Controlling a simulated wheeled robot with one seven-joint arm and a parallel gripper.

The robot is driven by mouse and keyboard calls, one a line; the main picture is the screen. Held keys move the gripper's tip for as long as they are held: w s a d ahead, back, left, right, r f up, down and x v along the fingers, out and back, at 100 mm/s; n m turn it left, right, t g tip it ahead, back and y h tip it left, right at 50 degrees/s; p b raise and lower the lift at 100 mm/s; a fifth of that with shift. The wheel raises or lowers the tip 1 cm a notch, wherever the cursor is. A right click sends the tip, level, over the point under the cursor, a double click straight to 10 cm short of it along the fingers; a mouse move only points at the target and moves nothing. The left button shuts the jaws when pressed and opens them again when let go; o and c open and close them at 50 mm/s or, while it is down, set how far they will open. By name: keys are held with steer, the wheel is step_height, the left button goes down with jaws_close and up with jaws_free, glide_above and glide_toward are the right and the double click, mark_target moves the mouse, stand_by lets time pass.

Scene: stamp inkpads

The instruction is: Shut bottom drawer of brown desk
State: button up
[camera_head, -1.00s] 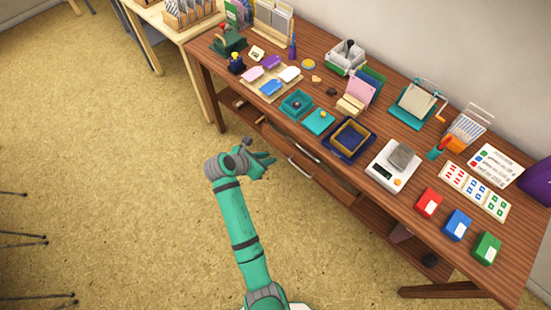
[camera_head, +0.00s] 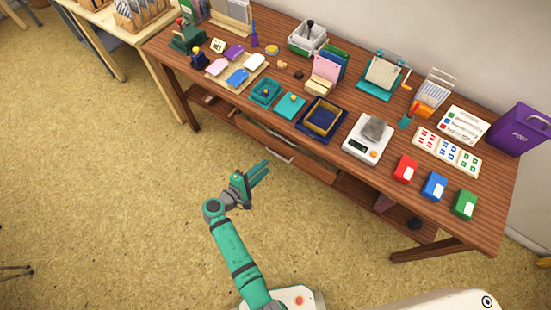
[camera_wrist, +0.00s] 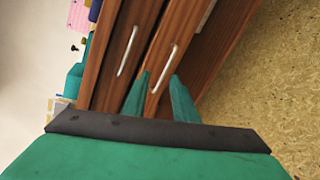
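The brown desk (camera_head: 330,170) stands along the right, with drawers under its top. In the head view one drawer front (camera_head: 262,142) with a pale bar handle (camera_head: 281,156) shows below the top's edge, seemingly standing out a little. The wrist view is turned sideways, with two drawer fronts: the upper one's handle (camera_wrist: 127,51) at left and the lower one's handle (camera_wrist: 164,69) right of it. The bottom drawer front (camera_wrist: 168,45) seems to stand out further. My gripper (camera_head: 262,171) is open and empty, in front of the drawers; its fingertips (camera_wrist: 159,78) point at the lower front. Contact is unclear.
The desktop carries inkpads, a scale (camera_head: 367,139), a blue tray (camera_head: 322,118) and red, blue and green boxes. A purple post box (camera_head: 518,130) stands at its right end. A lighter table (camera_head: 95,25) adjoins at upper left. The floor before the desk is clear.

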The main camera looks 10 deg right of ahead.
steer(key=w+d+f+m+t, duration=0.1)
steer(key=w+d+f+m, duration=0.1)
steer(key=w+d+f, duration=0.2)
steer(key=shift+w+d+f+m+t, duration=0.3)
steer(key=shift+w+d+m, duration=0.1)
steer(key=shift+w+d, duration=0.7)
steer(key=shift+s, duration=0.15)
steer(key=shift+c, duration=0.4)
jaws_close()
stand_by(0.8)
